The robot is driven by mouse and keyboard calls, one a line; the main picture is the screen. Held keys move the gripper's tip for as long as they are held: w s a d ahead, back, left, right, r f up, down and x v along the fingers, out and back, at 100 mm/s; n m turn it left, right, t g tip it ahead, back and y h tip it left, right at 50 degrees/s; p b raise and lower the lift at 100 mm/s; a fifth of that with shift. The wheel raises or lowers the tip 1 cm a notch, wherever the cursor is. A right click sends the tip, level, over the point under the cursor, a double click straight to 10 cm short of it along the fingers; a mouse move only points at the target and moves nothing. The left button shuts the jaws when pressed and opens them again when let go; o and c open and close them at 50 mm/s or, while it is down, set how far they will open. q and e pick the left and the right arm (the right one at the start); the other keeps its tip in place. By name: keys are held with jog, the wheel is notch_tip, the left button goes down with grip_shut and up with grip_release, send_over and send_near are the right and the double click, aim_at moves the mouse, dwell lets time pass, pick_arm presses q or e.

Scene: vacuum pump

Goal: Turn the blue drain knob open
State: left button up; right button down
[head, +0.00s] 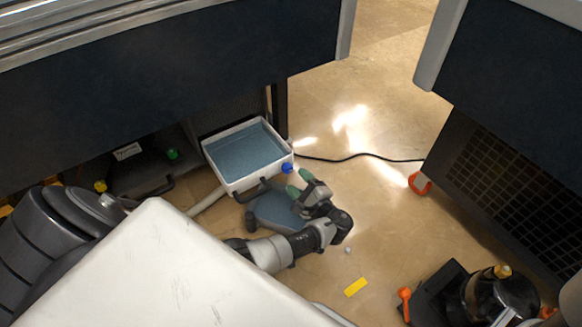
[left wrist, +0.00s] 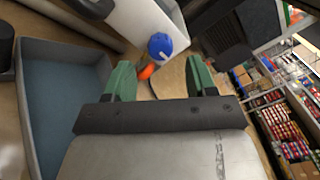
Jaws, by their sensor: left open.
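The blue drain knob (head: 287,168) is at the right front corner of a white tank (head: 232,184) filled with bluish liquid. In the left wrist view the blue knob (left wrist: 160,46) shows with an orange part (left wrist: 147,72) below it. My left gripper (head: 298,182) has green fingertips and is just in front of the knob. In the left wrist view its two fingers (left wrist: 159,70) are apart, with the knob between and beyond their tips. They do not visibly grip it. My right gripper is not in view.
A shallow blue-grey pan (head: 268,208) lies on the floor below the tank, partly under my left arm. A black cable (head: 350,158) runs right to a dark cabinet (head: 515,165). A yellow piece (head: 355,287) lies on the floor. A black machine (head: 440,290) stands at bottom right.

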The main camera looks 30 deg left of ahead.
pick_arm(q)
jog(key=shift+p+v, duration=0.5)
jog(key=shift+v, duration=2.3)
